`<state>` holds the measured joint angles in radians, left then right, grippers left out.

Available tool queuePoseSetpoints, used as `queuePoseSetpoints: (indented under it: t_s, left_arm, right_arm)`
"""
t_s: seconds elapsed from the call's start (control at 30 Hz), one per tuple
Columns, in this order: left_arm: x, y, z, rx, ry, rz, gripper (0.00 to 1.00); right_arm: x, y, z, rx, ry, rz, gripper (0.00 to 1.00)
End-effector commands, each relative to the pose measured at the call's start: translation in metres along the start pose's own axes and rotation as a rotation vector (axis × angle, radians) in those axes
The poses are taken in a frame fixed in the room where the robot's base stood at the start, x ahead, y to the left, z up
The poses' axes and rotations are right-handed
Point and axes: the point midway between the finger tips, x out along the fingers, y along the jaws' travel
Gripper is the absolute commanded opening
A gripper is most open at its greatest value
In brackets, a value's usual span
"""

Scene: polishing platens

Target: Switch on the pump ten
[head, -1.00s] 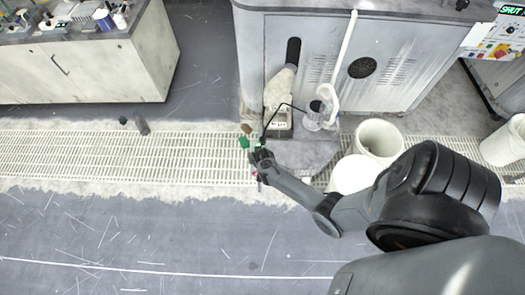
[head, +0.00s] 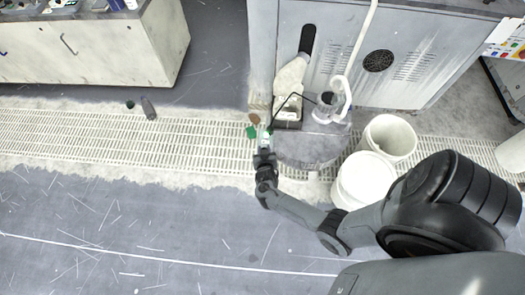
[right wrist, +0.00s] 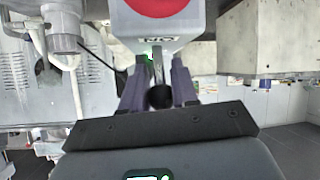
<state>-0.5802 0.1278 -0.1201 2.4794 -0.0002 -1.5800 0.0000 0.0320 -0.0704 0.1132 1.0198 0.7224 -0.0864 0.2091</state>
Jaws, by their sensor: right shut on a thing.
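My right gripper (head: 265,148) is in front of a beige pump (head: 290,75), which stands against the grey cabinet. In the right wrist view, my right gripper (right wrist: 158,92) is shut on a thin grey lever (right wrist: 158,68) with a dark round end. The lever is at the edge of a pale box (right wrist: 165,28) with a large red disc and dark lettering that appears upside down. The fingers partly hide the lever. Whether its position means on or off cannot be told. My left gripper is in neither view.
A glass vessel (head: 325,110) with a white hose stands right of the pump. Two white buckets, one open (head: 390,138) and one closed (head: 364,180), stand near my right arm. The floor to the left is mostly clear.

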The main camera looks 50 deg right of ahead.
Motion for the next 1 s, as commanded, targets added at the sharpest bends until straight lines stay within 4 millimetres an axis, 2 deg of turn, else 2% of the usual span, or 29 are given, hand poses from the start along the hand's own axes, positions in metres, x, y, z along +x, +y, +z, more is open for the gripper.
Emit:
queuePoseSetpoints:
  t_s: [0.3, 0.33, 0.43, 0.47, 0.77, 0.87, 1.0]
  left_arm:
    - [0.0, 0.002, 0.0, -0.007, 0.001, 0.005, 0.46]
    - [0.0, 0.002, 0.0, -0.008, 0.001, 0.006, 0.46]
    - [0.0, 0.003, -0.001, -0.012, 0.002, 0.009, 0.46]
    - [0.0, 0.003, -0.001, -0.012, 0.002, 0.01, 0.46]
    - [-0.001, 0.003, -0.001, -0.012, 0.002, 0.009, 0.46]
    - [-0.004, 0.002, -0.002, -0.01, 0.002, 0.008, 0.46]
    - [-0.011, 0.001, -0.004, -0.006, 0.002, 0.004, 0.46]
  right_arm:
    - [0.0, 0.001, 0.003, -0.002, -0.004, 0.0, 0.0]
    - [0.0, 0.001, 0.003, -0.002, -0.004, 0.0, 0.33]
    - [0.0, 0.001, 0.003, -0.002, -0.004, 0.0, 0.49]
    - [0.0, 0.001, 0.003, -0.002, -0.004, 0.0, 0.51]
    - [-0.001, 0.0, 0.001, 0.0, -0.002, 0.0, 0.51]
    - [-0.007, 0.0, 0.001, 0.0, -0.003, -0.001, 0.51]
    - [-0.025, 0.001, 0.0, 0.0, -0.003, -0.001, 0.51]
